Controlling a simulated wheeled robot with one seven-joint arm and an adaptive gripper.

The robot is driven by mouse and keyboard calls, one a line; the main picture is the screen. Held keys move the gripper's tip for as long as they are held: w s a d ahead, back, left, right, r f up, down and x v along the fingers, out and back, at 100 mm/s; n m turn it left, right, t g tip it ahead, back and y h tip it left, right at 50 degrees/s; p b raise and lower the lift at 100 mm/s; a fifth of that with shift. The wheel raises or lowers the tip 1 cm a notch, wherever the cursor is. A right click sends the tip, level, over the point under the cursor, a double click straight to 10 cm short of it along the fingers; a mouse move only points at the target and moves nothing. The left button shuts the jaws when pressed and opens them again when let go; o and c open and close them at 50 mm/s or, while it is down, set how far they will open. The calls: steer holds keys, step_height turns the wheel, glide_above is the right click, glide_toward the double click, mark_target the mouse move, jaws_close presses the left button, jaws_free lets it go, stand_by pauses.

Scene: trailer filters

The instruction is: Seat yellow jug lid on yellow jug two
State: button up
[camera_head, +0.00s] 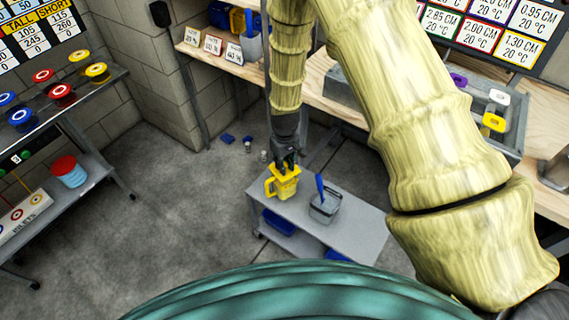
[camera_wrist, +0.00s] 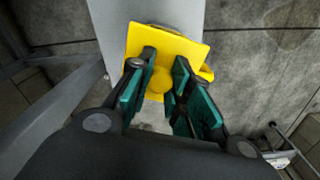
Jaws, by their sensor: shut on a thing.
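A yellow jug (camera_head: 286,188) with a side handle stands upright at the left end of a low grey table. The yellow lid (camera_wrist: 175,44) is a flat square plate with a round knob in its middle. My gripper (camera_wrist: 160,85) points down over the jug and is shut on the lid's knob, with its teal finger pads on either side. In the head view my gripper (camera_head: 285,166) is right above the jug. The lid covers most of the jug in the wrist view. I cannot tell whether it touches the rim all round. No number shows on the jug.
The low grey table (camera_head: 357,222) also bears a grey container (camera_head: 324,207) with a blue-handled tool, to the right of the jug. Blue bins sit underneath. A wooden bench (camera_head: 325,100) runs behind. A shelf rack (camera_head: 100,105) stands at left, with open floor between.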

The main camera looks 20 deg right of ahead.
steer(key=shift+f, duration=0.1)
stand_by(0.6)
steer(key=o, duration=1.5)
steer(key=shift+c, duration=0.2)
steer(key=shift+r+p, duration=2.7)
steer(key=shift+r, duration=0.85)
